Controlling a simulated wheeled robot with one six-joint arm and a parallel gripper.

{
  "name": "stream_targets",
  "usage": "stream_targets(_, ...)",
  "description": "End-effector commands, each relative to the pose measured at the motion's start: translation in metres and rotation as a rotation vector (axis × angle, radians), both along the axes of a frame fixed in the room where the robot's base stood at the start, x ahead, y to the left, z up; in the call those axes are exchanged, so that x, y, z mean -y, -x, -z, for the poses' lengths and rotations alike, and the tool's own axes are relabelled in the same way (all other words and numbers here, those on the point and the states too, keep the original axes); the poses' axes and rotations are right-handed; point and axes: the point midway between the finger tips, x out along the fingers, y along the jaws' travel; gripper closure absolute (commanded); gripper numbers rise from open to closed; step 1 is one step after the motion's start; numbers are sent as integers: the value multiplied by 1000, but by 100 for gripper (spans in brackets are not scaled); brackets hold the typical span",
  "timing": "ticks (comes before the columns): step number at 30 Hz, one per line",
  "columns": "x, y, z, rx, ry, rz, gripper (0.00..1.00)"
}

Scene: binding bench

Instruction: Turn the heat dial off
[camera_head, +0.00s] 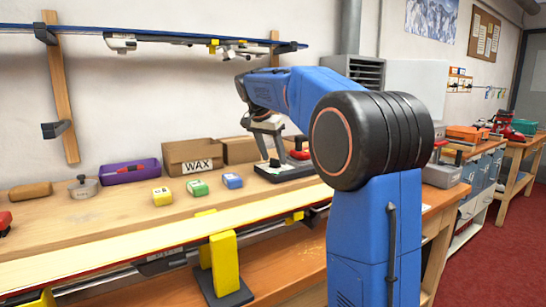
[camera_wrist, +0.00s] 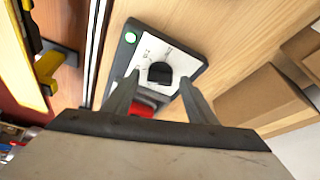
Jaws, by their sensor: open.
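The heat dial (camera_wrist: 160,73) is a black knob on the white face of a dark-edged unit (camera_wrist: 184,57) in the wrist view. My gripper (camera_wrist: 159,78) is open, with one fingertip on each side of the dial in the picture. I cannot tell whether they touch it. In the head view, my gripper (camera_head: 271,156) points down over the unit (camera_head: 291,170) on the bench, and the dial is hidden there.
A cardboard WAX box (camera_head: 194,157) and another box (camera_head: 240,150) stand behind. Blue (camera_head: 232,181), green (camera_head: 197,188) and yellow (camera_head: 162,196) blocks sit to the left. A ski (camera_head: 150,241) on yellow supports (camera_head: 223,262) runs along the bench front.

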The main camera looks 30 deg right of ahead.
Motion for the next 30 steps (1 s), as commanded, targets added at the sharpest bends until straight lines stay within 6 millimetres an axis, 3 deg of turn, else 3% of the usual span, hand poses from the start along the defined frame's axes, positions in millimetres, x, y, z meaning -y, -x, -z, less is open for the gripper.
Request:
stream_targets(11, 2, -1, 4, 1, 0, 0, 48)
stream_targets(16, 2, -1, 4, 1, 0, 0, 89)
stream_targets(30, 3, 1, 4, 2, 0, -86, 90)
